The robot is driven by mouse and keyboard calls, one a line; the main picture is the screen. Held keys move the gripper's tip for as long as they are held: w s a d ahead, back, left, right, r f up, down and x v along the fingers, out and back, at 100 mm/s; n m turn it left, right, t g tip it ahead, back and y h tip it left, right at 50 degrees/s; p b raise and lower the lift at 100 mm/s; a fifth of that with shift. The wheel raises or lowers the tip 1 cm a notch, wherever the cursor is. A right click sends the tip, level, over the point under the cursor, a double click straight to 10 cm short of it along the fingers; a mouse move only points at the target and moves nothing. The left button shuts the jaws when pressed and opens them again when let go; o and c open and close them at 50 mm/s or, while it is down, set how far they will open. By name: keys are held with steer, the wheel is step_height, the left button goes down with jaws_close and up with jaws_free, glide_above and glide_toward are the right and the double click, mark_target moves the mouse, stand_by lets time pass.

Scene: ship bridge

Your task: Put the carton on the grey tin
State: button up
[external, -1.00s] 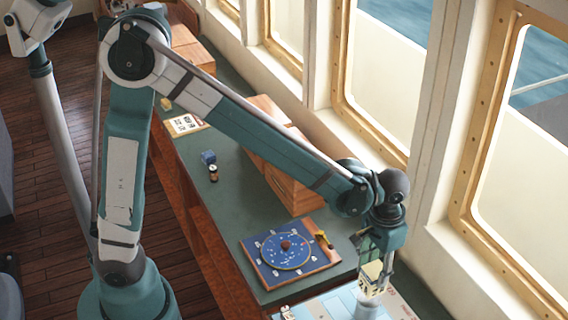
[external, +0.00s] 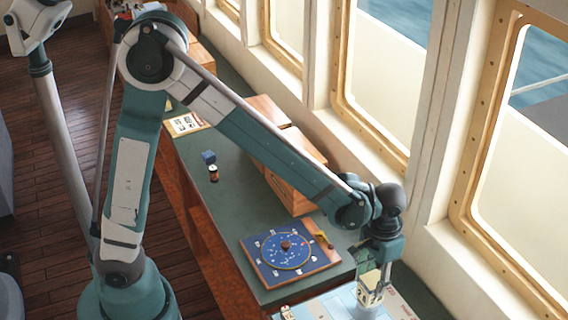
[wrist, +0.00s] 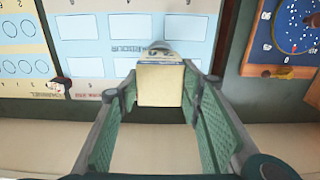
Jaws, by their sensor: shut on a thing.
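The cream carton (external: 370,294) is between the fingers of my gripper (external: 373,280), low over the light-blue chart at the near end of the bench. In the wrist view the carton (wrist: 161,84) sits between the two green-padded fingertips (wrist: 165,88), and my gripper is shut on it. A grey rounded shape (wrist: 161,47), possibly the grey tin, shows just past the carton's far end. The carton hides most of it. I cannot tell whether the two touch. No grey tin is clearly visible in the external view.
A blue dial board (external: 289,257) lies beside the chart (wrist: 90,66). A small white-and-dark object (wrist: 60,87) lies left of the carton in the wrist view. Wooden boxes (external: 290,180) stand farther along, by the windows. A blue cube (external: 208,156) and small jar (external: 213,173) stand behind.

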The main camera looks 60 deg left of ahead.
steer(key=shift+f, duration=0.15)
steer(key=o, duration=1.1)
steer(key=shift+c, duration=0.2)
step_height(320, 180, up, 12)
steer(key=shift+a+r, duration=0.1)
steer(key=shift+r, duration=0.1)
stand_by(0.6)
steer(key=s+a+r+t, duration=0.2)
steer(key=s+a+r, duration=0.15)
steer(key=a, duration=0.35)
steer(key=s+a+r+t, duration=0.1)
steer(key=s+a+r, duration=0.2)
steer(key=s+a, duration=0.3)
steer(key=s+a+t, duration=0.4)
steer(key=s+a, duration=0.7)
steer(key=shift+a+f, duration=0.25)
steer(key=shift+a, duration=0.15)
